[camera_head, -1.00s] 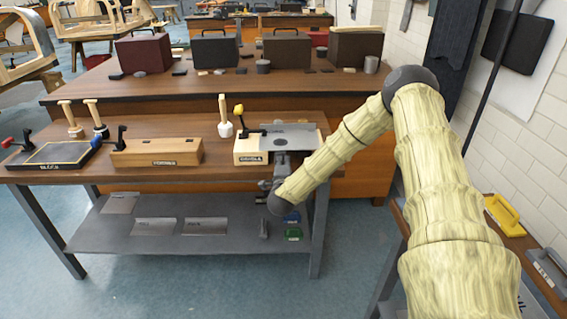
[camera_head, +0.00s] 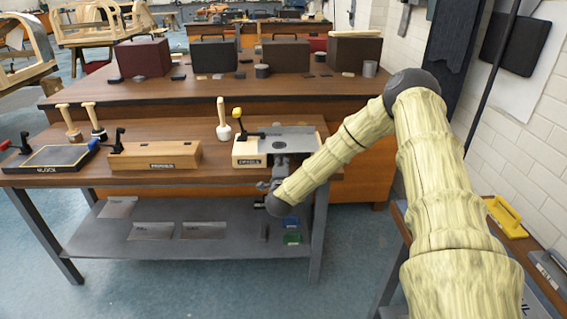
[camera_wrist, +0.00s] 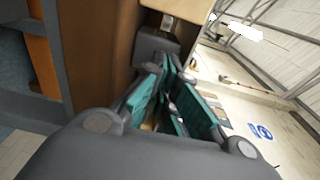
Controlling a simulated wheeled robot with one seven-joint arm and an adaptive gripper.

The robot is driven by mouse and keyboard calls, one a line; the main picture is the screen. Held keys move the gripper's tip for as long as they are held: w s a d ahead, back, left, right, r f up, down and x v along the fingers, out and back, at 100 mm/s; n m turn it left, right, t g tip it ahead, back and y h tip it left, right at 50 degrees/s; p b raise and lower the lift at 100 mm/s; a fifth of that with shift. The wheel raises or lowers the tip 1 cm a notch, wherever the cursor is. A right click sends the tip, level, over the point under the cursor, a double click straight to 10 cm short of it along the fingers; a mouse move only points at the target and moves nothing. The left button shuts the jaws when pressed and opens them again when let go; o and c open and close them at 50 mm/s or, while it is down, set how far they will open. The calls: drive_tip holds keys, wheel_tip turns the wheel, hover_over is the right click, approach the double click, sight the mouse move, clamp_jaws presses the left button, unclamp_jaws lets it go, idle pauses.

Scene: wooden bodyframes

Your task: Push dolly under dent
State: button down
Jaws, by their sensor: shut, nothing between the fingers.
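A pale wooden cradle box (camera_head: 247,150) stands at the right end of the front bench with a grey metal panel (camera_head: 303,140) on top. A small dark round spot (camera_head: 279,145), which looks like the dent, shows on the panel. My gripper (camera_head: 277,168) is at the bench's front edge, just below the panel, pointing in toward the cradle. In the wrist view my gripper (camera_wrist: 172,70) has its teal-padded fingers together and empty. A dark grey block (camera_wrist: 154,44), possibly the dolly, is just beyond the fingertips; I cannot tell whether they touch.
A yellow-tipped black clamp (camera_head: 240,122) and a wooden mallet (camera_head: 223,118) stand near the cradle. A wooden box (camera_head: 155,155) and a dark framed block (camera_head: 50,159) lie farther left. The bench's lower shelf (camera_head: 150,245) is below my gripper.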

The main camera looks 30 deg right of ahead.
drive_tip(key=b+v, duration=0.1)
drive_tip(key=v, duration=1.1)
drive_tip(key=shift+s+b, duration=0.2)
drive_tip(key=shift+b, duration=0.15)
